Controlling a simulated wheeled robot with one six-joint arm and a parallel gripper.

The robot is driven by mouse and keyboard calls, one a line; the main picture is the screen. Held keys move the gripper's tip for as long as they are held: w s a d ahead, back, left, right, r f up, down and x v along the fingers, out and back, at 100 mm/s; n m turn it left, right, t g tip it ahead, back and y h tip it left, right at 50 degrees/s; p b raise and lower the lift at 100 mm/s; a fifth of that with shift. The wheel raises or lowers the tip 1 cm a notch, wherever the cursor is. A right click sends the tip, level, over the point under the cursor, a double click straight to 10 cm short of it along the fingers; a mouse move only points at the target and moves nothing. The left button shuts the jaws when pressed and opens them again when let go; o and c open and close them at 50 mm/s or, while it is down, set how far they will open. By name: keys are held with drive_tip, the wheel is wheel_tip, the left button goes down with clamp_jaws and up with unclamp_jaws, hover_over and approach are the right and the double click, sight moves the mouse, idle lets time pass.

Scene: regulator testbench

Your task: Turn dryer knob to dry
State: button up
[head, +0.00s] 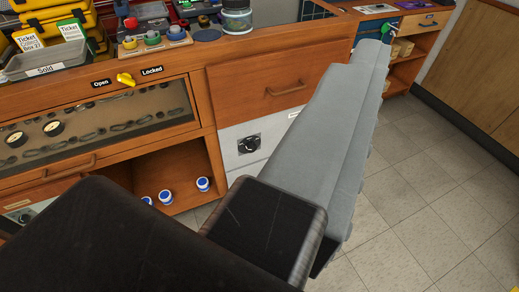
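A round black knob (249,144) sits on a white panel (236,160) below a wooden drawer, near the middle of the head view. Its markings are too small to read, so I cannot tell its setting or whether it is the dryer knob. Another pale panel (28,211) with a dark round part shows at the lower left, partly hidden by my arm. My gripper (368,65) is the long grey part reaching up and right, apart from the knob in the picture. Whether its fingers are open or shut does not show. I see nothing held.
A yellow latch (125,79) sits between "Open" and "Locked" above a glass-fronted case (95,120). Blue-and-white containers (203,184) stand around an open shelf. A grey tray (45,60) and a jar (237,17) stand on the bench. Tiled floor (430,200) is clear at right.

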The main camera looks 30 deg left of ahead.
drive_tip(key=shift+o, duration=0.3)
drive_tip(key=w+a+f+n, duration=0.1)
drive_tip(key=w+f, duration=0.2)
drive_tip(key=w, duration=0.9)
drive_tip(key=shift+f+n+y, duration=0.15)
drive_tip(key=shift+n+y, duration=0.15)
drive_tip(key=w+a+f+n+y, duration=0.2)
drive_tip(key=w+f, duration=0.4)
drive_tip(key=w, duration=0.5)
drive_tip(key=w+a+f+n+g+y, duration=0.1)
drive_tip(key=w+a+f+n+y, duration=0.15)
drive_tip(key=w+f, duration=0.45)
drive_tip(key=w+a+f+n+y, duration=0.1)
drive_tip(key=w+a+f, duration=0.2)
drive_tip(key=w+f, duration=0.35)
drive_tip(key=n+g+y, duration=0.4)
drive_tip(key=g+y, duration=0.1)
drive_tip(key=y, duration=0.3)
approach(252, 150)
drive_tip(key=x, duration=0.9)
drive_tip(key=shift+w+a+r, duration=0.15)
drive_tip(key=shift+w+a, duration=0.05)
drive_tip(key=shift+w, duration=0.05)
drive_tip(key=shift+c, duration=0.5)
